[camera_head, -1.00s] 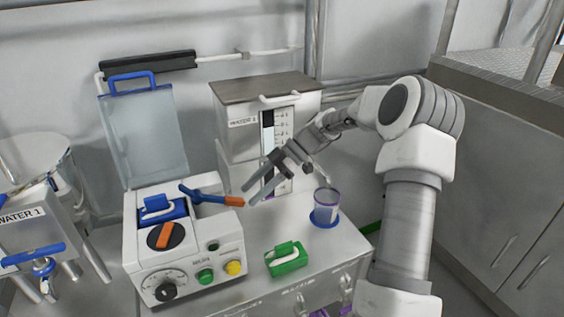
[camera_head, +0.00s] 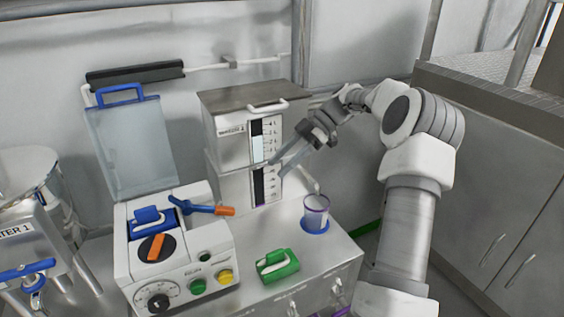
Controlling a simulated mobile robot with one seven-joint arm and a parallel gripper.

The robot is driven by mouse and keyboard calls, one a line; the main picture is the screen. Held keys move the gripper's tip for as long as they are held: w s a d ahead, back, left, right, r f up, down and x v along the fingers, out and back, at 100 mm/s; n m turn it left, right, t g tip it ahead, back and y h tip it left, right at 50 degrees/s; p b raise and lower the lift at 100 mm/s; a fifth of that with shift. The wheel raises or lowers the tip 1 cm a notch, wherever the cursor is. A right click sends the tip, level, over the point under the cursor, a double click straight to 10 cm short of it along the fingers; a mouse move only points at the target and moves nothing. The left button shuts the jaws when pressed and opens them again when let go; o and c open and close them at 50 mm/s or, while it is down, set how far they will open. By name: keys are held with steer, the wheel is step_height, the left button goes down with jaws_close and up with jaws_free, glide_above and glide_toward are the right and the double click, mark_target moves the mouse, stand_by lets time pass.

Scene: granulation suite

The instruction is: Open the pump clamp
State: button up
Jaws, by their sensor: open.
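The pump (camera_head: 185,268) is a white box at the front left of the steel bench, with a dial, a green and a yellow button and an orange-barred black knob (camera_head: 156,247). A blue lever with an orange tip (camera_head: 203,207), which looks like the pump clamp, sticks out to the right from its top. A blue block with a white handle (camera_head: 150,220) sits on top behind the knob. My gripper (camera_head: 280,166) is open and empty, to the right of and above the lever, in front of the steel box with the level gauge. It is apart from the lever.
A steel box with a level gauge (camera_head: 227,135) stands behind the pump. A clear blue-handled panel (camera_head: 128,150) stands behind.

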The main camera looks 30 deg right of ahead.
steer(key=shift+a, duration=0.15)
steer(key=shift+c, duration=1.2)
steer(key=a, duration=0.1)
steer(key=a+r+m, duration=0.1)
steer(key=a, duration=0.1)
steer(key=a+m+t+p, duration=0.1)
steer(key=a, duration=0.1)
steer(key=shift+w+a+r, duration=0.1)
steer(key=shift+w+r, duration=0.05)
steer(key=shift+r, duration=0.2)
jaws_close()
steer(key=a+r+m+t+p, duration=0.2)
steer(key=a+m+t, duration=0.1)
steer(key=a+m, duration=0.25)
steer(key=s+d+m+t+h+p, duration=0.2)
steer(key=s+m+t+h, duration=0.35)
steer(key=s+m, duration=0.55)
steer(key=w+a+f+m, duration=0.1)
steer(key=w+a+f, duration=0.1)
steer(key=w+f, duration=0.2)
steer(key=w+a+f+m+b, duration=0.1)
steer(key=w+a+f, duration=0.1)
steer(key=w+f, duration=0.3)
steer(key=shift+a+f+h, duration=0.35)
steer(key=shift+a+f, duration=0.05)
steer(key=shift+f, duration=0.25)
